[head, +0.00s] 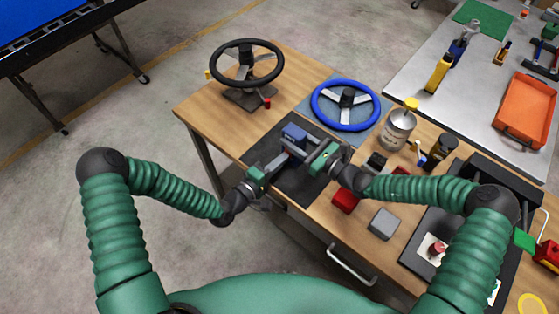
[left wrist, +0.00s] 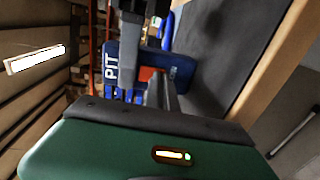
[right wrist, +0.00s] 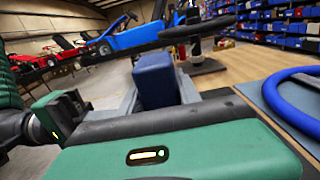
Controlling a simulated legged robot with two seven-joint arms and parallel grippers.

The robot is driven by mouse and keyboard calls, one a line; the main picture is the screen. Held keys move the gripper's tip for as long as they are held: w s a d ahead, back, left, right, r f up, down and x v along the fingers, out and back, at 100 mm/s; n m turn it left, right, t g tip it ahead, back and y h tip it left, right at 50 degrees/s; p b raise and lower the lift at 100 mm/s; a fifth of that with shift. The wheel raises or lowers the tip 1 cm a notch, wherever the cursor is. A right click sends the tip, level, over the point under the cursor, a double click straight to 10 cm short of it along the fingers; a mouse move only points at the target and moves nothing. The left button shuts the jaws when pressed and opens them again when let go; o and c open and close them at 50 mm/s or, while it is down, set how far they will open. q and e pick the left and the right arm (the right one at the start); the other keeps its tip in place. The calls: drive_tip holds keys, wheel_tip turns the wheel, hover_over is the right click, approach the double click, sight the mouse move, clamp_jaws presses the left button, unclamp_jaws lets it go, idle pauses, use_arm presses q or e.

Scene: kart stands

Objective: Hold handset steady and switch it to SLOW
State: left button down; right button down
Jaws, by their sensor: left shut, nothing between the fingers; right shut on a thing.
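The handset (head: 293,133) is a small blue block over the black mat. In the left wrist view the handset (left wrist: 122,66) shows white "PIT" lettering and an orange-red patch on its face. My right gripper (head: 303,150) is shut on the handset, which stands up between its grey fingers in the right wrist view (right wrist: 155,78). My left gripper (head: 286,155) is shut and empty, its fingertips close in front of the handset's face by the orange-red patch. I cannot tell whether they touch it. The switch's position is hidden or too small to tell.
A black steering wheel (head: 247,63) on a stand and a blue steering wheel (head: 345,105) are behind. A metal can (head: 398,128), a red block (head: 345,200) and a grey block (head: 384,222) stand to the right. The bench's front left edge is close to my left arm.

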use_arm(q)
drive_tip(key=shift+w+f, duration=0.1)
drive_tip(key=shift+w, duration=0.1)
use_arm(e)
drive_tip(key=shift+s+a, duration=0.15)
use_arm(q)
drive_tip(key=s+a+f, duration=0.2)
drive_tip(key=s+a, duration=0.6)
drive_tip(key=s, duration=0.3)
drive_tip(key=shift+s+f, duration=0.15)
drive_tip(key=shift+f, duration=0.05)
use_arm(e)
drive_tip(key=c, duration=0.8)
unclamp_jaws()
drive_tip(key=shift+o, duration=0.2)
